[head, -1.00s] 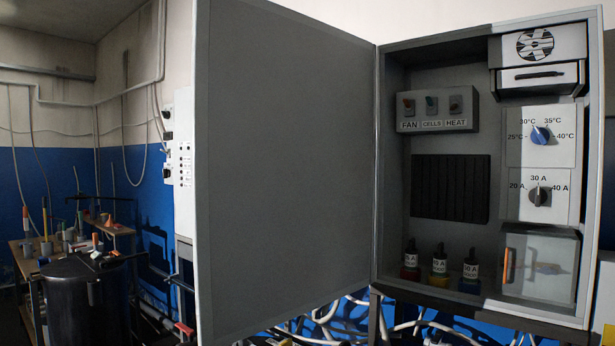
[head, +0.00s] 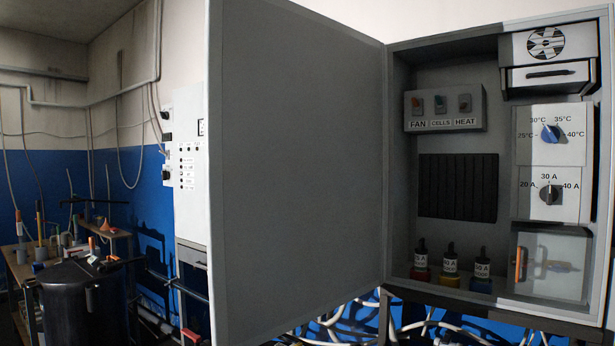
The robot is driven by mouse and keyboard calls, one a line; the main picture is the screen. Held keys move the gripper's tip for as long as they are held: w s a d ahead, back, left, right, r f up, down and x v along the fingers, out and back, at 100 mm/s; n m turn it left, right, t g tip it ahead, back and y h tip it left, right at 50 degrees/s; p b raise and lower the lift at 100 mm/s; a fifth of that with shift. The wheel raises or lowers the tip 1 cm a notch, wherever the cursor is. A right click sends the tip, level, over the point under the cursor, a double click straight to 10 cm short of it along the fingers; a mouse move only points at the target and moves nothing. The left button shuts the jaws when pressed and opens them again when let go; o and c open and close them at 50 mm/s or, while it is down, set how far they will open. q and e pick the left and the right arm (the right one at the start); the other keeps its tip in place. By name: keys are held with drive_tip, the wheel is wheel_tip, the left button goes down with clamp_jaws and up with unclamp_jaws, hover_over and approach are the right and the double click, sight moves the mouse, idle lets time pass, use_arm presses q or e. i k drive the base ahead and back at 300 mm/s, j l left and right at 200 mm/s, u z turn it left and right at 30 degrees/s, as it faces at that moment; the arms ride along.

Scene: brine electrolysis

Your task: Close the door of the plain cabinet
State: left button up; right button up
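The plain cabinet (head: 400,180) hangs on the wall at the right of the head view, and its inside shows. Its grey door (head: 297,175) stands wide open, swung out to the left from the hinge side, with its inner face towards me. Inside are a switch box (head: 444,108) marked FAN, CELLS and HEAT, a black ribbed panel (head: 457,187), two dials (head: 551,133) and (head: 550,194), and several fuses (head: 450,265) on the floor of the cabinet. Neither of my grippers is in view.
A white panel box (head: 190,165) is on the wall left of the door. A dark barrel (head: 80,305) and a bench with tools (head: 20,268) stand at the far left. Pale cables (head: 330,325) run below the cabinet.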

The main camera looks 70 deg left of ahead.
sight(294, 109)
drive_tip(key=k+j, duration=0.15)
drive_tip(key=j, duration=0.35)
drive_tip(key=k+j, duration=0.15)
drive_tip(key=j, duration=0.35)
drive_tip(key=k+j, duration=0.15)
drive_tip(key=j, duration=0.35)
drive_tip(key=k+j, duration=0.2)
drive_tip(key=j, duration=0.3)
drive_tip(key=k+j, duration=0.15)
drive_tip(key=j, duration=0.35)
drive_tip(key=k+j, duration=0.15)
drive_tip(key=j, duration=0.3)
drive_tip(key=k+j, duration=0.15)
drive_tip(key=j, duration=0.35)
drive_tip(key=k+j, duration=0.15)
drive_tip(key=j, duration=0.35)
